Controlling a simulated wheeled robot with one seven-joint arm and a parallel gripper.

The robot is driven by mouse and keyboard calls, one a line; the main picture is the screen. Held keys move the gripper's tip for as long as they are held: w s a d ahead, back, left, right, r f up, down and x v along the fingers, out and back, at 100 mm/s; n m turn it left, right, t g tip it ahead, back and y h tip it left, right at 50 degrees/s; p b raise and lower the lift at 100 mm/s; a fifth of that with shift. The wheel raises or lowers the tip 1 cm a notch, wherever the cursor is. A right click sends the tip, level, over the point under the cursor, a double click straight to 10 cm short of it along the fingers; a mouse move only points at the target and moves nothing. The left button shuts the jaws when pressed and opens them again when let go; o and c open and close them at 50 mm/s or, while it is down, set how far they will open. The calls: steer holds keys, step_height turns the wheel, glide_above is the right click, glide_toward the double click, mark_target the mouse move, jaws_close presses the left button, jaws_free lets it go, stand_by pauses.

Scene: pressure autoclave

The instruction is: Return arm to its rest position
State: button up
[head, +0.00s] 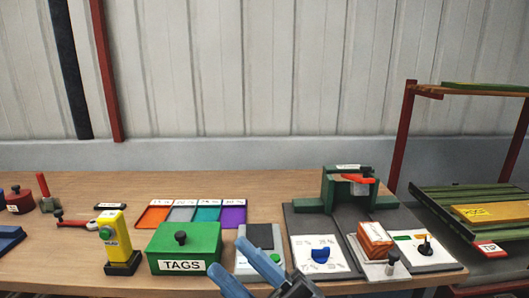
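My gripper (229,256) shows at the bottom centre of the head view. Its two blue fingers point up and to the left. They are parted with nothing seen between them. The fingers appear in front of a small device with a dark square top (260,236) and beside the green TAGS box (186,249). I cannot tell how high above the table they are. Most of my arm is out of the picture.
The wooden table (290,186) carries a yellow device (114,240), coloured trays (192,214), a blue-knob panel (319,256), an orange-brown block (375,239) and a green clamp-like fixture (348,188). A red-framed rack (399,135) stands at the right. The back middle table is clear.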

steer(key=s+d+f+m+t+h, duration=0.1)
steer(key=s+d+f+m+h, duration=0.3)
steer(key=s+d+m+h, duration=0.4)
steer(key=s+d+f+m+t+h, duration=0.2)
steer(key=s+d+f+m+h, duration=0.3)
steer(key=s, duration=0.8)
steer(key=s+d+f+m+t+h, duration=0.1)
steer(key=s+d+f+m+h, duration=0.4)
steer(key=s+d+m+h, duration=0.5)
steer(key=shift+s+d+f+m+h, duration=0.25)
steer(key=shift+s+d+m+h, duration=0.1)
steer(key=shift+d+m, duration=0.45)
